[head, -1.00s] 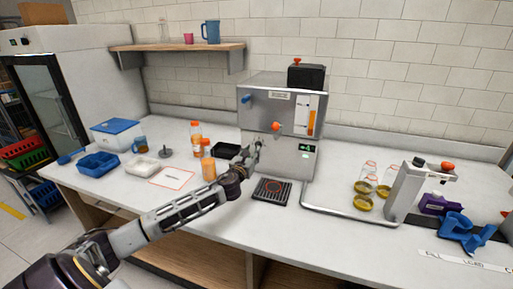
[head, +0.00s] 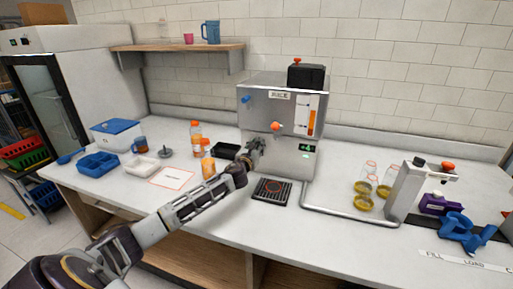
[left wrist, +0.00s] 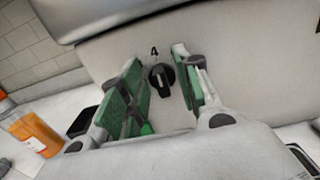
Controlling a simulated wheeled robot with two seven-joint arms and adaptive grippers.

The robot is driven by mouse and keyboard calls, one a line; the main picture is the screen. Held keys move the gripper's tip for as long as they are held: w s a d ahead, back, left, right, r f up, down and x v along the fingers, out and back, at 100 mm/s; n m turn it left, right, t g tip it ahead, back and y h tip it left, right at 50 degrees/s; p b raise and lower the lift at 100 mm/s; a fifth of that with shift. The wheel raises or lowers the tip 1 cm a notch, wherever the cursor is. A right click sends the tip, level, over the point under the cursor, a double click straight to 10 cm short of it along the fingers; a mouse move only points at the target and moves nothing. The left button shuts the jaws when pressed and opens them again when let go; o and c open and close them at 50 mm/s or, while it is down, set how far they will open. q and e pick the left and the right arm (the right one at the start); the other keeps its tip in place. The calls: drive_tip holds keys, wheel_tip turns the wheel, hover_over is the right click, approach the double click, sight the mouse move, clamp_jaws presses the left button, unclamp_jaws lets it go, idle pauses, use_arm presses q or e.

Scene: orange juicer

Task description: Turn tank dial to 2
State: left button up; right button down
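The tank dial (left wrist: 161,77) is a small black knob on the lower front of the steel juice machine (head: 268,104). A "4" is printed or shown just above it, and its light pointer mark looks roughly upright. My left gripper (left wrist: 160,88) is open, with its green-padded fingers on either side of the dial; I cannot tell whether either finger touches it. In the head view the left gripper (head: 254,150) is at the machine's lower left front and hides the dial. My right gripper is not in view.
A black drip tray (head: 272,191) lies in front of the machine. Orange bottles (head: 196,134) and a black tray (head: 226,149) stand to its left. Jars (head: 370,172) and a grey stand (head: 405,190) are on the right. The front counter edge is mostly clear.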

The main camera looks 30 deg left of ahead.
use_arm(q)
drive_tip(key=c, duration=0.7)
